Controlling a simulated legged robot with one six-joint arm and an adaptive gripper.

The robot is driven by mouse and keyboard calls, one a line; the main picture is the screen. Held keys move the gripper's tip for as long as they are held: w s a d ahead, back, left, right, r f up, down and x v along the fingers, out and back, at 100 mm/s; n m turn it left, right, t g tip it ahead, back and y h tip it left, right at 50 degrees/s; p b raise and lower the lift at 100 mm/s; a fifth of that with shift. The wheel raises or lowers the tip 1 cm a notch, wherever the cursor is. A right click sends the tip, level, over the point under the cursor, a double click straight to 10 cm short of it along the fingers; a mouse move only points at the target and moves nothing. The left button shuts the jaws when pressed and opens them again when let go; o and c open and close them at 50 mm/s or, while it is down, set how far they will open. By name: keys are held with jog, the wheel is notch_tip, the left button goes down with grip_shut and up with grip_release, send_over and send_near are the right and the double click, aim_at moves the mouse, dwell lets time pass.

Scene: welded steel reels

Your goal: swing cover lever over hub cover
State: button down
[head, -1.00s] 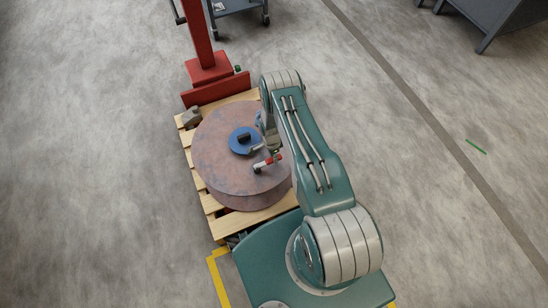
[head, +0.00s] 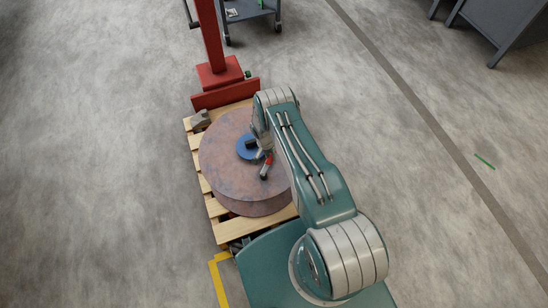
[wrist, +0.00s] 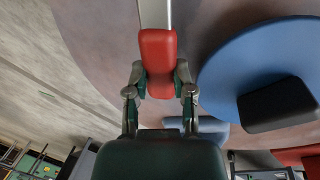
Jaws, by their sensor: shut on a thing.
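The steel reel (head: 225,180) lies flat on a wooden pallet, its top mottled reddish grey. At its middle is the round blue hub cover (head: 242,153) with a black block (head: 251,143) on it. The cover lever has a red grip (wrist: 158,50) and a pale bar (wrist: 155,12); in the head view its red part (head: 268,160) is beside the cover's lower right edge. My gripper (wrist: 160,76) is shut on the red grip, with a finger on each side. In the wrist view the grip is beside the blue disc, with reel surface between them. My arm hides part of the reel's right side.
A red post (head: 210,40) with a wide base stands behind the pallet (head: 222,228). A grey block (head: 201,118) sits on the pallet's far left corner. A wheeled cart (head: 249,10) stands farther back. The floor left and right is open.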

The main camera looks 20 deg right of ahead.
jog(key=shift+w+a+n, duration=0.3)
jog(key=shift+a+n, duration=0.15)
jog(key=shift+n, duration=0.45)
jog(key=shift+c, duration=2.3)
grip_release()
jog(key=shift+f, duration=0.1)
notch_tip(320, 180, up, 12)
jog(key=w+a, duration=0.1)
jog(key=a, duration=0.1)
jog(key=shift+w, duration=0.25)
jog(key=shift+f, duration=0.1)
